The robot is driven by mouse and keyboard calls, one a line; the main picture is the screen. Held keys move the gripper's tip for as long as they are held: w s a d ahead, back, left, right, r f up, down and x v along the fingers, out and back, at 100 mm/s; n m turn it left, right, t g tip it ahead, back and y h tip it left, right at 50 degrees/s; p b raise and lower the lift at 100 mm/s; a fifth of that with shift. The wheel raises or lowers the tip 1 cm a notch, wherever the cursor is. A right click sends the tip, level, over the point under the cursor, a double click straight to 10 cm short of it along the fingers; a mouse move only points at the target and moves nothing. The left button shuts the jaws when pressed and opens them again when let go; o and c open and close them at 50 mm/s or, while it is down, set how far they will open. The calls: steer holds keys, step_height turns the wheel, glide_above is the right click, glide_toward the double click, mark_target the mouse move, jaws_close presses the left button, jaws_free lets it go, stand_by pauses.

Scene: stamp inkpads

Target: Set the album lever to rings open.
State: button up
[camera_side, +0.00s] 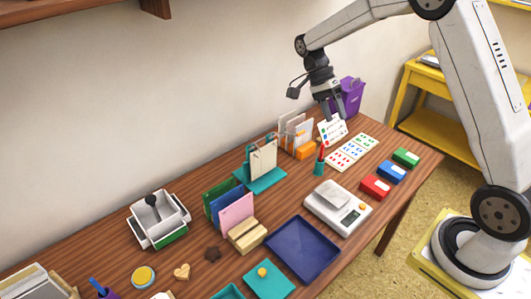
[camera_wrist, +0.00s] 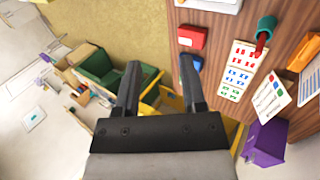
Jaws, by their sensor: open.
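A teal stand (camera_side: 262,179) with cream sheets (camera_side: 263,160) held upright and dark ring-like parts at their top stands at the back middle of the table in the side view. It looks like the album, but I cannot make out its lever. It is not seen in the wrist view. My gripper (camera_side: 331,112) is above the table's back right, to the right of the stand and well apart from it. In the wrist view my gripper (camera_wrist: 160,75) has its two fingers spread with nothing between them.
Near my gripper are a purple bin (camera_side: 351,92), a white card with coloured marks (camera_side: 332,131) and a stamp sheet (camera_side: 352,152). A teal cup with a red item (camera_side: 319,167), a file rack (camera_side: 293,134) and a scale (camera_side: 325,212) stand nearby. Red (camera_side: 375,187), blue and green pads line the right.

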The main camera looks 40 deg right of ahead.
steer(key=shift+s+r, duration=0.1)
steer(key=shift+s, duration=0.15)
steer(key=w+f+t, duration=0.1)
steer(key=w, duration=0.4)
steer(key=w+d+f+t, duration=0.1)
steer(key=w+f+t, duration=0.1)
steer(key=w, duration=0.2)
steer(key=w+d+f+t, duration=0.1)
steer(key=w+f, duration=0.1)
steer(key=w, duration=0.3)
steer(key=shift+w+d+f, duration=0.1)
steer(key=shift+w+d, duration=0.05)
steer(key=shift+w, duration=0.15)
steer(key=shift+f, duration=0.1)
steer(key=shift+x, duration=3.75)
steer(key=shift+w, duration=0.1)
jaws_close()
